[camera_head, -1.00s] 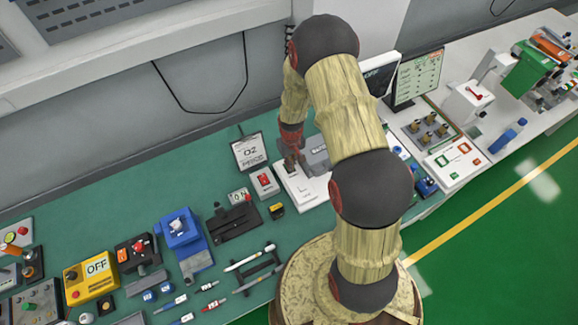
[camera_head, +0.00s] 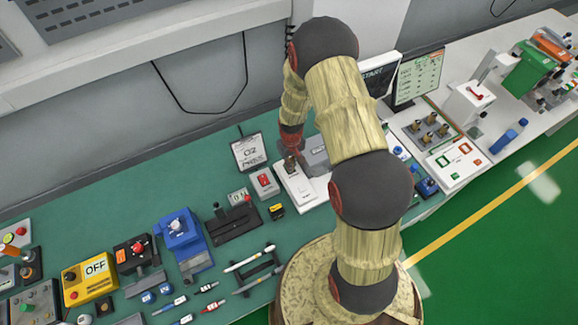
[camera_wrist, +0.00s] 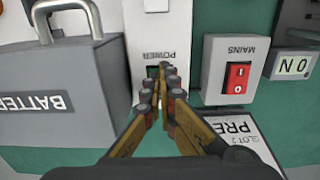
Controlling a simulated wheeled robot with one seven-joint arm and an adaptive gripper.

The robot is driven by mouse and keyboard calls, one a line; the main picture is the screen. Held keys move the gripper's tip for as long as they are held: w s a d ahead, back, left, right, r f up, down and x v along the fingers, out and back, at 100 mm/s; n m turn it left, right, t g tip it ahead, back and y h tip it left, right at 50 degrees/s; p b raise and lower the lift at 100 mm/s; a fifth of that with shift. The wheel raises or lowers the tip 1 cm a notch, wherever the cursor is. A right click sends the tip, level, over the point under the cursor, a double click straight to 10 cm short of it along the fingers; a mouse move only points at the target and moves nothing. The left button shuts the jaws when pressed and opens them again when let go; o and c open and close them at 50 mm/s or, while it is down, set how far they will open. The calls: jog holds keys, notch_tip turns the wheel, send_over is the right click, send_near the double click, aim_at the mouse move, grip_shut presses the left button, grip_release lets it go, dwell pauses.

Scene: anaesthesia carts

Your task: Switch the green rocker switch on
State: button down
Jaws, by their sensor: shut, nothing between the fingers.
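The green rocker switch (camera_wrist: 152,71) is mostly hidden behind my fingertips in the wrist view; only a bit of green shows, and I cannot see which way it is tipped. It sits below the POWER label on a white panel (camera_wrist: 136,27). In the head view the white panel (camera_head: 306,196) lies on the bench. My gripper (camera_wrist: 163,80) is shut and empty, its tips over the switch, seemingly touching it. In the head view my gripper (camera_head: 291,163) is above the panel's far end. The screen (camera_head: 379,76) behind my arm reads START.
A grey battery case (camera_wrist: 82,95) with a handle stands close to one side of my gripper. A MAINS box (camera_wrist: 233,72) with a red rocker is close on the other. Several other devices crowd the bench.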

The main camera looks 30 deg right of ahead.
jog(key=shift+r+p, duration=1.75)
jog(key=shift+r, duration=1.75)
jog(key=shift+s+f, duration=0.1)
jog(key=shift+f, duration=0.05)
